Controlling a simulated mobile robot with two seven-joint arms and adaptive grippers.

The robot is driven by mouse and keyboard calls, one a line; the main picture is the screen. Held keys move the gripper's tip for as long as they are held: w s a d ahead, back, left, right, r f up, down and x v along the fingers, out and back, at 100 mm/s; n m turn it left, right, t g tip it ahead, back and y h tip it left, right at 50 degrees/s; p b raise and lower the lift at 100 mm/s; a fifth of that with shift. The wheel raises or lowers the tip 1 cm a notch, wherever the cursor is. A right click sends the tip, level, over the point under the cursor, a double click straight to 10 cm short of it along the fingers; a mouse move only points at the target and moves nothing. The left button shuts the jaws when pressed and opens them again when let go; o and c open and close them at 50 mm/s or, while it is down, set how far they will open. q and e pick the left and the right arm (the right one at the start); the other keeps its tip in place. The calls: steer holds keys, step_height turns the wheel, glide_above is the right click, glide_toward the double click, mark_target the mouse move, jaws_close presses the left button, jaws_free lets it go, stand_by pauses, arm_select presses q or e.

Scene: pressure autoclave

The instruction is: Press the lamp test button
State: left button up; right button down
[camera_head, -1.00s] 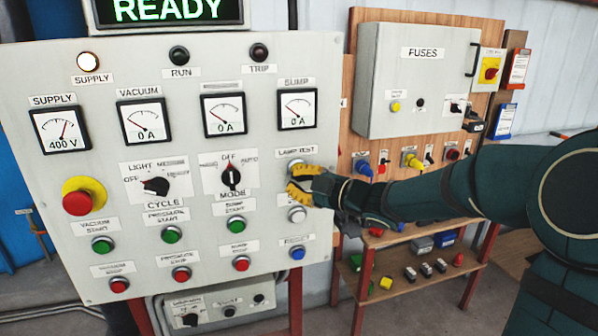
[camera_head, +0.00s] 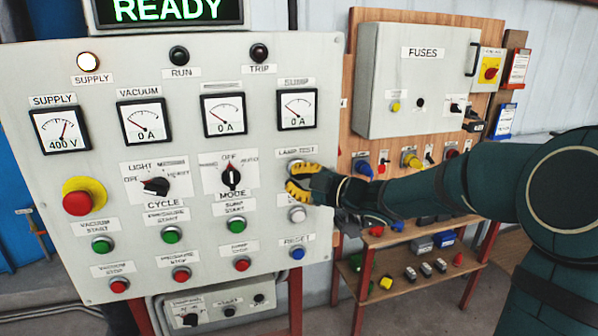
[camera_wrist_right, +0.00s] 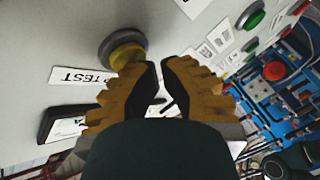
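The lamp test button (camera_head: 296,164) sits under its LAMP TEST label (camera_head: 297,151) at the right side of the grey control panel (camera_head: 330,110). My right gripper (camera_head: 292,187) is at the panel face just below the button and partly overlaps it. In the right wrist view the button (camera_wrist_right: 121,48) shows a round collar with a yellowish face, next to the TEST label (camera_wrist_right: 80,76). Contact with the button cannot be told. My left gripper is out of view.
A fuse box (camera_head: 420,85) on a wooden board stands at the right, above a red-framed shelf (camera_head: 425,283).

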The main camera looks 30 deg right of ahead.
steer(key=shift+w, duration=0.25)
steer(key=shift+s, duration=0.15)
stand_by(0.4)
steer(key=shift+s+a, duration=0.15)
steer(key=shift+s, duration=0.55)
steer(key=shift+s, duration=0.1)
steer(key=shift+s+a+b, duration=0.1)
steer(key=shift+s+a, duration=0.1)
steer(key=shift+s, duration=0.6)
steer(key=shift+s+a+b, duration=0.15)
steer(key=shift+s+a, duration=0.05)
steer(key=shift+s, duration=0.55)
steer(key=shift+s+a+b, duration=0.1)
steer(key=shift+s+a, duration=0.1)
steer(key=shift+s, duration=0.6)
